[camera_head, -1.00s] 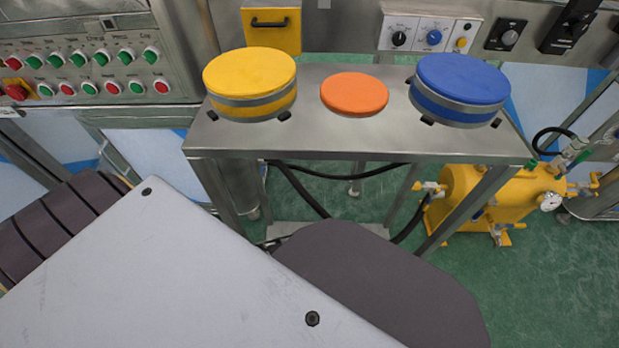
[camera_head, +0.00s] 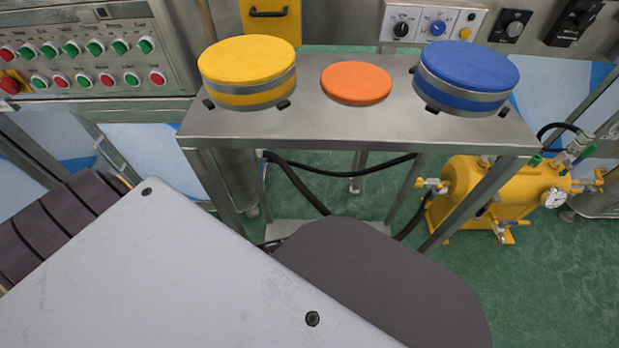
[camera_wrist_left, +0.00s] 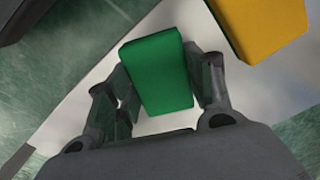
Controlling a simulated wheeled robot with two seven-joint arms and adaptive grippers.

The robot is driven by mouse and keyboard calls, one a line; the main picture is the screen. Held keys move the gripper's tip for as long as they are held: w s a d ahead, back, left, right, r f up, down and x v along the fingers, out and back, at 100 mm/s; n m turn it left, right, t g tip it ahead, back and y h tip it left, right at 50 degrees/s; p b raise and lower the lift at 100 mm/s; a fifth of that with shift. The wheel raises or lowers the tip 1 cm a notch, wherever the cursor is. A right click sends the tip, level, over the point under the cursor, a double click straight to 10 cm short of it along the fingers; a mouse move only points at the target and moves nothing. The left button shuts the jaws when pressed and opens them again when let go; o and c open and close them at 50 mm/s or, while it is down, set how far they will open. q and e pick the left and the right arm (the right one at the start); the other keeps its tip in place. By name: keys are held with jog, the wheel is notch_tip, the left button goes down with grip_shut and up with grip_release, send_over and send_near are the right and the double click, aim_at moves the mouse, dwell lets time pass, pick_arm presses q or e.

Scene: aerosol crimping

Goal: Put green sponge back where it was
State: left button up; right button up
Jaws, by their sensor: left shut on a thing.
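The green sponge (camera_wrist_left: 155,72) is a block in the left wrist view. My left gripper (camera_wrist_left: 160,95) is shut on it, with a finger on each side. The sponge is not in the head view, and neither gripper shows there. A yellow block-like thing (camera_wrist_left: 258,22) lies beyond the held sponge at the upper right of the left wrist view, over a pale surface (camera_wrist_left: 85,105).
A steel table (camera_head: 320,130) carries a round yellow pad (camera_head: 248,60), a flat orange disc (camera_head: 356,83) and a round blue pad (camera_head: 466,65). A button panel (camera_head: 85,55) stands at the left. A yellow tank (camera_head: 490,190) stands on the green floor at the right.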

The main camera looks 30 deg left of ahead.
pick_arm(q)
jog(key=shift+f, duration=0.1)
jog(key=o, duration=1.3)
jog(key=shift+o, duration=0.2)
